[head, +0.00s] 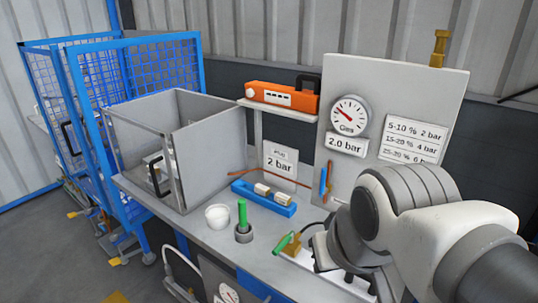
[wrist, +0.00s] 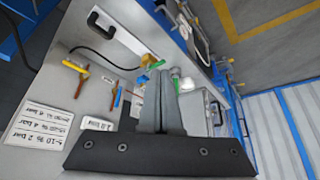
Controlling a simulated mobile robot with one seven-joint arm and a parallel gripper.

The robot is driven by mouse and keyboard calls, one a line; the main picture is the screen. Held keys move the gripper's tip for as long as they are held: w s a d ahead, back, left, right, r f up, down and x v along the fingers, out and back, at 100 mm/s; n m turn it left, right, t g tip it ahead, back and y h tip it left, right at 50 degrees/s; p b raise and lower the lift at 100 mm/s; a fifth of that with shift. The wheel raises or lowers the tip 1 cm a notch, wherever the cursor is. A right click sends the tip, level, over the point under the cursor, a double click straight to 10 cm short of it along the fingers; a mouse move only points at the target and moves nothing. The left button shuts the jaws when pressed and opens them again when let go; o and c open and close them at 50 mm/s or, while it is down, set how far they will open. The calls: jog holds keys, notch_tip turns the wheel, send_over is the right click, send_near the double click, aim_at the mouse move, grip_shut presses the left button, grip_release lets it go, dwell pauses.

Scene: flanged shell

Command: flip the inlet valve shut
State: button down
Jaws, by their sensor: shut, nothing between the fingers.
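No label naming the inlet valve is readable. A slim blue and orange-red lever pair (head: 325,180) is on the grey panel (head: 395,85), below the round gauge (head: 349,115). In the wrist view, a yellow and red handle (wrist: 76,67) and a blue and red handle (wrist: 116,95) stand along the panel; I cannot tell which is the inlet valve. My gripper (wrist: 164,78) is shut and empty, its fingers pointing away from the camera. It shows to the right of both handles, apart from them. In the head view, my arm hides the fingers and the lower right panel.
The bench (head: 205,238) carries a white tub (head: 217,217), a green tool in a grey holder (head: 243,233), a blue tray (head: 290,209) and a green-handled brass piece (head: 285,243). A grey-walled box (head: 212,160) and blue mesh cage (head: 100,75) stand left. An orange unit (head: 283,97) sits on a shelf.

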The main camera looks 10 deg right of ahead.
jog(key=shift+s, duration=0.1)
jog(key=w+d+f+n+t+h+b, duration=0.15)
jog(key=w+d+f, duration=0.35)
jog(key=w, duration=0.5)
jog(key=w+d+f+n+t+h, duration=0.1)
jog(key=w+d+f+h, duration=0.15)
jog(key=w+f, duration=0.65)
jog(key=w+d+f+n+t+h+b, duration=0.15)
jog(key=w+d+f, duration=0.3)
jog(key=w, duration=0.65)
jog(key=w+a+r+n+t, duration=0.1)
jog(key=w+a+n+t, duration=0.1)
jog(key=w+n+t, duration=0.5)
jog(key=n+y, duration=0.1)
jog(key=n, duration=0.3)
jog(key=shift+w+a+r+t, duration=0.2)
jog(key=shift+a+r+t, duration=0.1)
jog(key=shift+a+t, duration=0.1)
jog(key=shift+w, duration=0.1)
